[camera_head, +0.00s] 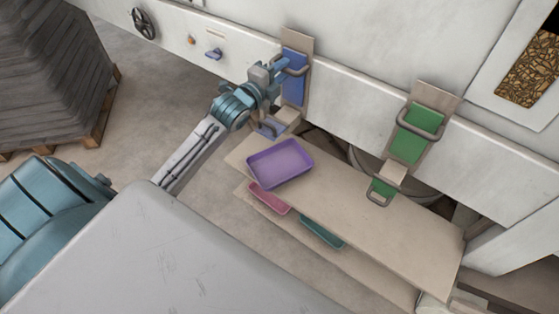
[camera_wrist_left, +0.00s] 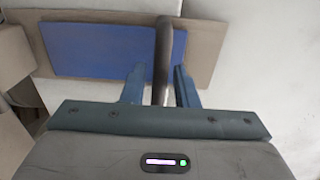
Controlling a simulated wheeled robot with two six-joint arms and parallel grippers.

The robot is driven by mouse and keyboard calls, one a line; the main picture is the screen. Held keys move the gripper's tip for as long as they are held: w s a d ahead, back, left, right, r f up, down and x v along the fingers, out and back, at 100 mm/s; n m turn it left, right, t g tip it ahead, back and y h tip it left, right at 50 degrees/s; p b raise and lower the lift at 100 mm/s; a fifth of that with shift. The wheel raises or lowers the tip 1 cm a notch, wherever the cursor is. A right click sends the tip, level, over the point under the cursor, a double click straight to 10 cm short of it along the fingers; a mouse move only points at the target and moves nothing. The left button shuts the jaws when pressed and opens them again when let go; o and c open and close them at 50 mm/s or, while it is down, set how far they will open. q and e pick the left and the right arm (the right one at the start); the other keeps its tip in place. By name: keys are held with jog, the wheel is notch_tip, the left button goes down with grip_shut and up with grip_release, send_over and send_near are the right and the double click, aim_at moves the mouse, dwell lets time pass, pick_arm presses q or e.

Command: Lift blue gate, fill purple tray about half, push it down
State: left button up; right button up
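The blue gate (camera_head: 294,88) is a blue plate on a beige board on the machine wall, with a grey bar handle; it fills the upper part of the left wrist view (camera_wrist_left: 90,50). My left gripper (camera_head: 283,68) is at this handle. In the left wrist view its fingers stand on either side of the handle bar (camera_wrist_left: 162,60), with small gaps showing, so it looks open around the bar. The purple tray (camera_head: 280,163) sits empty on the upper beige shelf, below the gate and its small blue lower handle (camera_head: 270,128). My right gripper is not in view.
A green gate (camera_head: 412,135) with its own handle and small green lower handle (camera_head: 381,188) is to the right. A pink tray (camera_head: 269,198) and a teal tray (camera_head: 322,232) lie on the lower shelf. Pellets show behind a window (camera_head: 534,70). The upper shelf's right part is clear.

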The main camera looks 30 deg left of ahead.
pick_arm(q)
grip_shut()
notch_tip(320, 180, up, 5)
jog(key=p, duration=0.3)
jog(key=shift+f+p, duration=0.1)
jog(key=shift+p, duration=0.3)
dwell(6.7)
